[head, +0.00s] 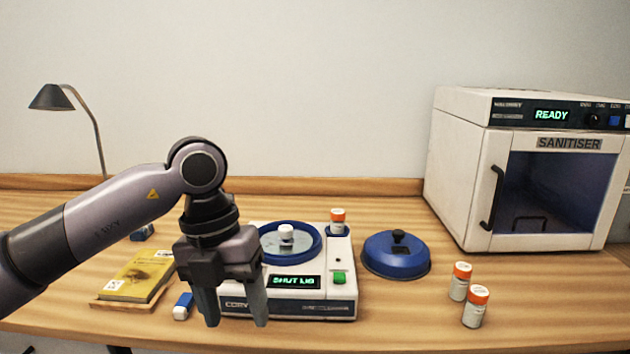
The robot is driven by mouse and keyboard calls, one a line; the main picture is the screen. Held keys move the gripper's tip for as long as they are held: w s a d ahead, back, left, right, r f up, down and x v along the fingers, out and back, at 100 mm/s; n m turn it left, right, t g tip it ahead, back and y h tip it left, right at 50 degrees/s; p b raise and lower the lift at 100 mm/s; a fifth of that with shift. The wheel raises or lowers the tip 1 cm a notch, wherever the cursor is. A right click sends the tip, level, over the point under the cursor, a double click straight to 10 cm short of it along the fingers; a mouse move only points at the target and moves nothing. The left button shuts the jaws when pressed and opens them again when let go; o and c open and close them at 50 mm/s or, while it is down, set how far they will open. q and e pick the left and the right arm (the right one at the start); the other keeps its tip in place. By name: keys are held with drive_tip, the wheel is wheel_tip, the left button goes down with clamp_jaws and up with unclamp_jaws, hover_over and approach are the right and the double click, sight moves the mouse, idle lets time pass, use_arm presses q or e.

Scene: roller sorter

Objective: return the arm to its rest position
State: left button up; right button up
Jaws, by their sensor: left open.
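My left arm comes in from the left, and its gripper (236,318) points down with its fingers apart and nothing between them. It hangs in front of the left part of the white roller sorter (345,303), hiding some of it. The sorter's display reads "SHUT LID". Its round blue-rimmed bowl (318,246) is uncovered, with a white piece (286,233) in the middle. An orange-capped bottle (338,219) stands at the sorter's back right. The blue lid (395,263) with a black knob lies on the table to the right. My right gripper does not show.
Two orange-capped bottles (460,283) (475,308) stand at the front right. A white sanitiser (470,180) reading "READY" stands behind them, its door apparently shut. A yellow book (137,275) on a wooden board, a blue-and-white block (183,306) and a lamp (52,97) are at left.

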use_arm(q)
drive_tip(key=s+d+f+m+g+h+p, duration=0.1)
drive_tip(key=s+d+g+h, duration=0.6)
drive_tip(key=d+h, duration=0.6)
drive_tip(key=w+a+f+n+t+h+p, duration=0.1)
drive_tip(key=w+a+n+t+h, duration=0.15)
drive_tip(key=n+t, duration=0.8)
drive_tip(key=w+a+n+t+h+p, duration=0.1)
drive_tip(key=w+a+n+t+h, duration=0.15)
drive_tip(key=n+t, duration=0.75)
drive_tip(key=w+a+f+n+t+y, duration=0.1)
drive_tip(key=a+f+n+t+y, duration=0.4)
drive_tip(key=a+f+n+y, duration=0.45)
drive_tip(key=s+a+f+n+g+y, duration=0.3)
drive_tip(key=s+a+f+y, duration=0.1)
drive_tip(key=s+f, duration=0.3)
drive_tip(key=s+a+f+n+g+y+p, duration=0.1)
drive_tip(key=s+a+f+n+g+y, duration=0.1)
drive_tip(key=s+a+f+g+y, duration=0.2)
drive_tip(key=s+f, duration=0.3)
drive_tip(key=f, duration=0.5)
drive_tip(key=shift+f+n, duration=0.3)
drive_tip(key=shift+n, duration=0.1)
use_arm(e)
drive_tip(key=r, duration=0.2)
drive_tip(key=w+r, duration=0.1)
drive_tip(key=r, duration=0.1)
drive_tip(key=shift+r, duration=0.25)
